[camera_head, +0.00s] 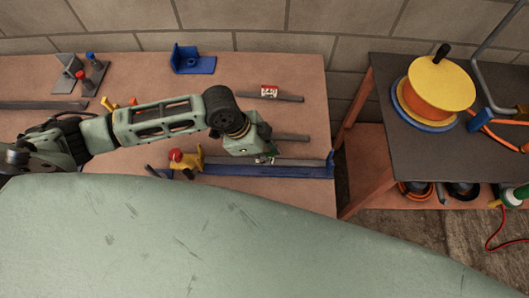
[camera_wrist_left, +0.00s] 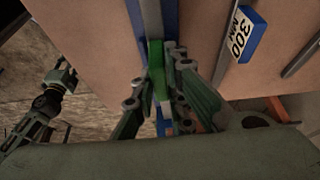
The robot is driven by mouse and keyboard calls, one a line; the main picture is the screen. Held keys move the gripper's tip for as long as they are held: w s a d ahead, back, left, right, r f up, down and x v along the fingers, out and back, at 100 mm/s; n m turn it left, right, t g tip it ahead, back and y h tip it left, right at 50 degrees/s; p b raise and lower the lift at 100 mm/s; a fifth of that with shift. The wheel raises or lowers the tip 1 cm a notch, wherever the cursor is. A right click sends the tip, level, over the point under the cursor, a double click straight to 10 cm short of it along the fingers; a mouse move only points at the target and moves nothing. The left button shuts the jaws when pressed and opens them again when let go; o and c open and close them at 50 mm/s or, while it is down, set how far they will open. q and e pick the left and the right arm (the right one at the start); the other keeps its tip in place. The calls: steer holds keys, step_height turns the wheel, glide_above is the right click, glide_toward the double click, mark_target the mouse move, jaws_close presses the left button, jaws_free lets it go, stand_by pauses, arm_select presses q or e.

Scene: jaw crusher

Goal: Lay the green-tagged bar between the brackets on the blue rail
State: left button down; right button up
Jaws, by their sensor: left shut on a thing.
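My left gripper (camera_head: 266,158) is shut on the green-tagged bar (camera_head: 303,162) near its green tag, which shows between the fingers (camera_wrist_left: 157,95) in the left wrist view (camera_wrist_left: 155,55). The grey bar lies lengthwise along the blue rail (camera_head: 240,171), over or just beside it; I cannot tell whether it touches. A blue bracket (camera_head: 330,165) stands at the rail's right end. A yellow bracket with a red knob (camera_head: 186,161) stands toward its left end. An arm that appears to be my right one, with its gripper (camera_wrist_left: 65,72), shows at left in the wrist view, its jaws unclear.
Behind the rail lie another grey bar (camera_head: 291,137) and a red-tagged bar (camera_head: 284,97). A blue holder (camera_head: 192,60) and a grey bracket plate (camera_head: 88,76) stand farther back. A side table (camera_head: 385,88) with an orange-yellow reel (camera_head: 437,88) stands right, across a gap.

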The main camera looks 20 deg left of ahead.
arm_select(q)
steer(key=shift+r+p, duration=0.1)
steer(key=shift+p, duration=1.05)
stand_by(1.0)
steer(key=shift+f+b, duration=0.8)
steer(key=shift+f, duration=0.55)
steer(key=c, duration=1.7)
jaws_free()
steer(key=v, duration=1.2)
steer(key=shift+s, duration=0.1)
